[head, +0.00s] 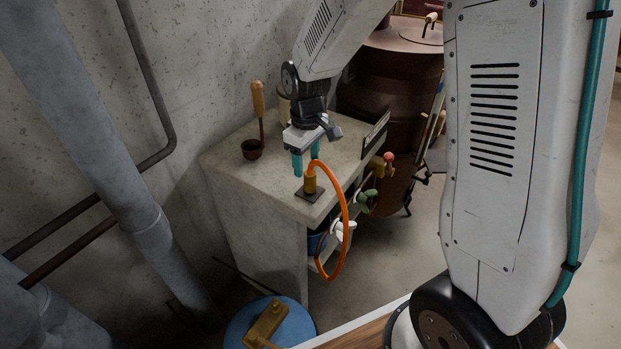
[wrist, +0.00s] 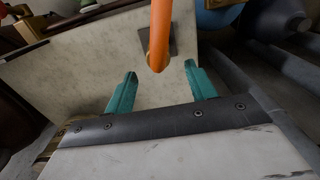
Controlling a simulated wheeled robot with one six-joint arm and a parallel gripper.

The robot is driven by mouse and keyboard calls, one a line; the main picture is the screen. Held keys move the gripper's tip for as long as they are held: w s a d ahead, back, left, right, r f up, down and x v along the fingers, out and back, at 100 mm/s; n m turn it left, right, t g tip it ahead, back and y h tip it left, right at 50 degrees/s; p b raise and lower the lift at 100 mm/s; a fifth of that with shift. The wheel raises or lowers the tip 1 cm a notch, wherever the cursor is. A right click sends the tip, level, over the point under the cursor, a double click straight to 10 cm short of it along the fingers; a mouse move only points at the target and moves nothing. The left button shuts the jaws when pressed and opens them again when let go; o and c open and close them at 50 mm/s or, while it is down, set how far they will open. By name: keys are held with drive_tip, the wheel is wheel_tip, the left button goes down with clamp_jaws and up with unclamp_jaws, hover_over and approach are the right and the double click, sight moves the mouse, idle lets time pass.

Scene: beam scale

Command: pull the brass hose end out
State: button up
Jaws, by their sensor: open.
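The brass hose end (head: 310,181) stands upright on a dark square plate (head: 310,194) near the front corner of the stone-topped counter. An orange hose (head: 347,229) arches out of its top and hangs down past the counter's edge. My gripper (head: 305,163) is open and empty, its teal fingers pointing down over the counter just behind the brass end. In the wrist view my gripper's two teal fingers (wrist: 160,92) are spread apart, with the orange hose (wrist: 160,35) beyond and between them. There the hose hides most of the brass end; the dark plate (wrist: 173,42) shows beside it.
A dark cup (head: 252,150) and a wooden-handled tool (head: 258,98) are at the counter's back left. White and green valve handles (head: 367,199) and a brass tap (head: 380,166) are at its right side. A blue round container (head: 240,325) stands on the floor in front.

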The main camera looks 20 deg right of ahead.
sight(310, 173)
drive_tip(key=f, duration=0.6)
drive_tip(key=shift+s+d+f, duration=0.3)
drive_tip(key=shift+s+f, duration=0.05)
drive_tip(key=c, duration=1.1)
